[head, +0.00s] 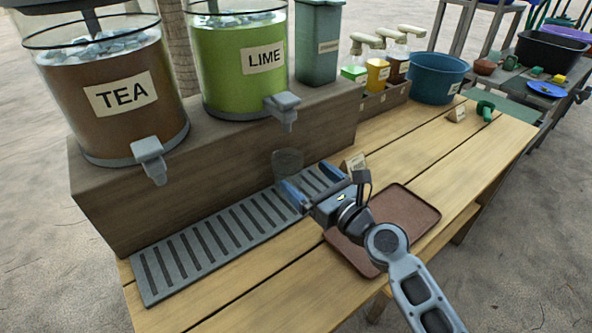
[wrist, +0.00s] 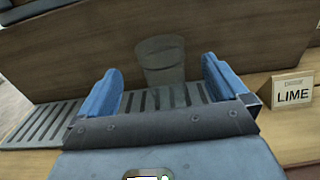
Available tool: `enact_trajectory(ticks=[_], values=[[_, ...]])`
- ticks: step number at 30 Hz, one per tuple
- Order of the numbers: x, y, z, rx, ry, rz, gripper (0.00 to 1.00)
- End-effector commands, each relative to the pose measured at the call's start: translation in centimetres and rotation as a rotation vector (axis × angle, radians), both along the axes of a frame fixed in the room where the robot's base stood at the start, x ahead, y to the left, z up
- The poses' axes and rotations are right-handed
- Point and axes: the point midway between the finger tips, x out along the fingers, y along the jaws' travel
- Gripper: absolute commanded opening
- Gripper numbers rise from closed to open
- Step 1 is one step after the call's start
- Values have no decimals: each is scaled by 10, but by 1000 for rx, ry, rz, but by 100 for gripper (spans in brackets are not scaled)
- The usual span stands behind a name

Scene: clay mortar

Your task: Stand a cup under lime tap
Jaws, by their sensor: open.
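The lime dispenser (head: 238,70) is a clear tank of green drink labelled LIME, with a grey lime tap (head: 284,108) at its lower front. A clear cup (head: 288,164) stands upright on the slatted drip tray (head: 222,238), below the lime tap in the head view. The cup also shows in the wrist view (wrist: 162,60), ahead of the fingers and centred in the gap. My gripper (head: 304,190) has its blue fingers spread apart and is empty. In the wrist view its fingertips (wrist: 158,78) lie on either side of the cup's lower part; whether they touch it I cannot tell.
The tea dispenser (head: 105,95) stands left of lime on the wooden riser (head: 200,170). A brown tray (head: 412,214) lies under my arm. A LIME card (wrist: 292,90) stands right of the gripper. Pump bottles (head: 376,75) and a blue tub (head: 437,78) are farther right.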

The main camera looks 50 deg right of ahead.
Motion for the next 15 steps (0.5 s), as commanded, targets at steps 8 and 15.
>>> enact_trajectory(ticks=[8,15], values=[[-19,5,0,-1,0,0,100],[-25,12,-5,-50,30,2,100]])
